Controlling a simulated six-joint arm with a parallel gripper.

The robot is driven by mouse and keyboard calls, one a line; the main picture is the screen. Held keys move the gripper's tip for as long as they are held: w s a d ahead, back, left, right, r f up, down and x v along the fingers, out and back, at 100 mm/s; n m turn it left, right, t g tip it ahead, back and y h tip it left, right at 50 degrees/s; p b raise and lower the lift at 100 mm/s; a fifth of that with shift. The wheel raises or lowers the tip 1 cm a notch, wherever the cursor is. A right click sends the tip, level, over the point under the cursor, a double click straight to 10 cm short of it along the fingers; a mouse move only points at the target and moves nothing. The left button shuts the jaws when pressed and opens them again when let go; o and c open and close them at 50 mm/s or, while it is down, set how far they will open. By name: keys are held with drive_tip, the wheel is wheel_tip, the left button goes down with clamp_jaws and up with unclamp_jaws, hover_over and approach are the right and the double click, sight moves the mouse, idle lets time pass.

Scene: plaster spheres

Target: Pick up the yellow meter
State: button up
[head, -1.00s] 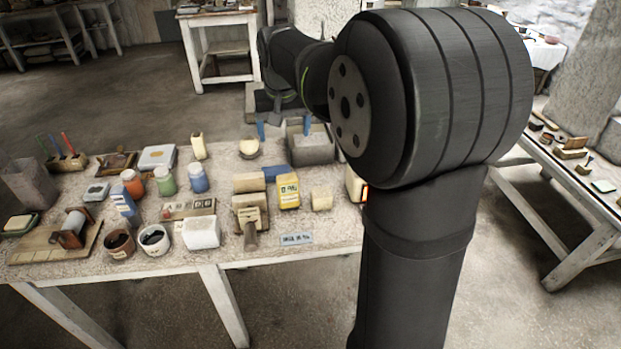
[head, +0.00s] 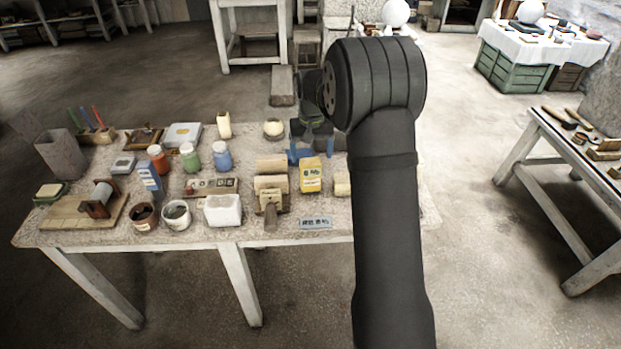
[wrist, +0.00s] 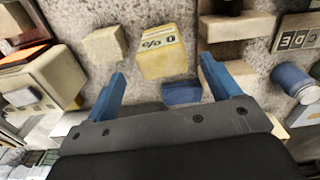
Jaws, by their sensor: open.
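The yellow meter (head: 311,175) stands on the stone-topped table among cream blocks, in the middle right of the head view. In the wrist view it (wrist: 163,52) lies just beyond the fingertips, near the middle, with its display face partly showing upside down. My gripper (head: 309,155) is behind the meter in the head view, its blue fingers partly hidden. In the wrist view my gripper (wrist: 162,72) is open, with one finger on each side of the gap and nothing held. The meter appears apart from both fingers.
A blue block (wrist: 182,93) shows between the fingers. Cream blocks (wrist: 104,40) flank the meter. A cream device (wrist: 45,75) is at left in the wrist view. A label plate (head: 316,222) lies before the meter.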

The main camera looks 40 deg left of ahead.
sight(311, 173)
wheel_tip(311, 173, down, 9)
drive_tip(key=shift+a+r, duration=0.15)
drive_tip(key=shift+r, duration=0.05)
drive_tip(key=c, duration=1.3)
drive_tip(key=shift+r, duration=0.1)
